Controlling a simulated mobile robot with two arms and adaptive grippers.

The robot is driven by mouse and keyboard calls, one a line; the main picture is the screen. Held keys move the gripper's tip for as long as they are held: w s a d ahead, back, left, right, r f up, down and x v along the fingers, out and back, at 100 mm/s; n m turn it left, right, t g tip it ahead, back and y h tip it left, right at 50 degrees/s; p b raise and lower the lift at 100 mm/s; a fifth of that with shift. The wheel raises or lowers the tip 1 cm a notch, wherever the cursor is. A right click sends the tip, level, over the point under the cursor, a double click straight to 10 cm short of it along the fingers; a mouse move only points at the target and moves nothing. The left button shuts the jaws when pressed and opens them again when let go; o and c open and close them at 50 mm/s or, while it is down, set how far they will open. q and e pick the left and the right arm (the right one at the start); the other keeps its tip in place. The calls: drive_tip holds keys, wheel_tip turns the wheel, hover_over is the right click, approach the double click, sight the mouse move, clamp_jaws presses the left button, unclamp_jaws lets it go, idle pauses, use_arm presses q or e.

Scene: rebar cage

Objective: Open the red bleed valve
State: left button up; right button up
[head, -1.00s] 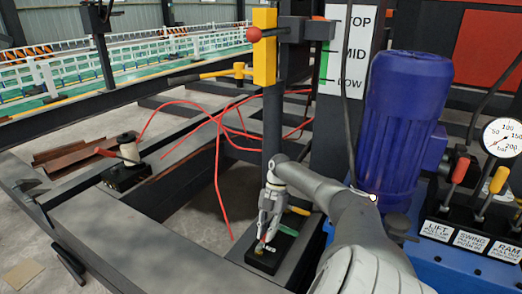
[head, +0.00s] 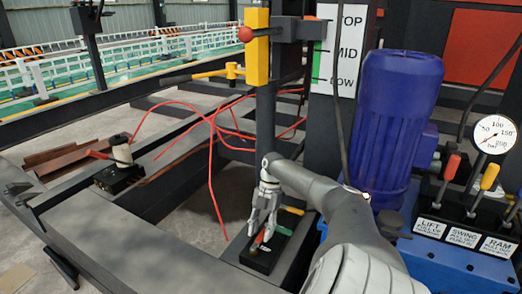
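A small red valve handle (head: 259,238) stands on a black block (head: 257,259) on the dark frame, low in the middle of the head view. A brass-coloured fitting sits at its base. My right gripper (head: 261,236) points down at it from above. Its two fingers look spread, one on each side of the red handle; whether they touch it is too small to tell. My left gripper is not in view.
A dark post (head: 266,125) with a yellow sleeve (head: 257,50) rises behind the gripper. Red hoses (head: 212,150) hang to the left. A blue motor (head: 398,130), levers (head: 450,170) and a pressure gauge (head: 494,134) stand at right.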

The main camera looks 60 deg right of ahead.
drive_tip(key=v, duration=1.1)
drive_tip(key=shift+r, duration=0.25)
drive_tip(key=shift+f, duration=0.1)
